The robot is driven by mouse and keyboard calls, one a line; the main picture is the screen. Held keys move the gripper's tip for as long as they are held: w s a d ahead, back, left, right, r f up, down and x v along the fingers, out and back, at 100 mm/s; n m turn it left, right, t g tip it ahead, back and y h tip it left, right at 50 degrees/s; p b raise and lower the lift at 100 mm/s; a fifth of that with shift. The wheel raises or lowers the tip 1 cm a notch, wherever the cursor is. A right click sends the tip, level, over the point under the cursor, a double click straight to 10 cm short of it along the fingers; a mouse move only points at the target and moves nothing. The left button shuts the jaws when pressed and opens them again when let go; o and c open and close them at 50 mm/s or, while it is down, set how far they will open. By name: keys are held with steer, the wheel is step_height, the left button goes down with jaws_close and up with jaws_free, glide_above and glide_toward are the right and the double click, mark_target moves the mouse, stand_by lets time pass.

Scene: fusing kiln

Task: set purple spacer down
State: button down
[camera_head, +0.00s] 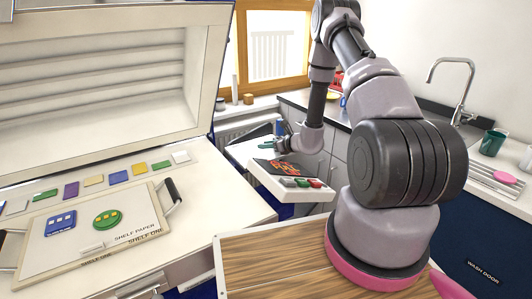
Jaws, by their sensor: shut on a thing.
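My gripper (279,142) is small in the picture, at the end of my arm, over the far end of the white surface behind the control panel. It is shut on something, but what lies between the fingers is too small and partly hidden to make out. No separate purple spacer can be told apart at the gripper. A flat purple piece (71,189) lies in the row of coloured pieces on the kiln's front ledge, well left of my gripper.
The open kiln (100,75) fills the left. A shelf board (135,248) with handles bears a blue tile (60,223) and a green disc (107,218). A panel (285,184) with buttons stands centrally. A wooden top (270,265) is clear in front. A sink counter (490,165) is right.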

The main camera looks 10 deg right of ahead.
mark_target(266, 157)
steer(key=shift+f, duration=1.6)
steer(key=c, duration=0.6)
jaws_free()
steer(key=shift+f, duration=0.15)
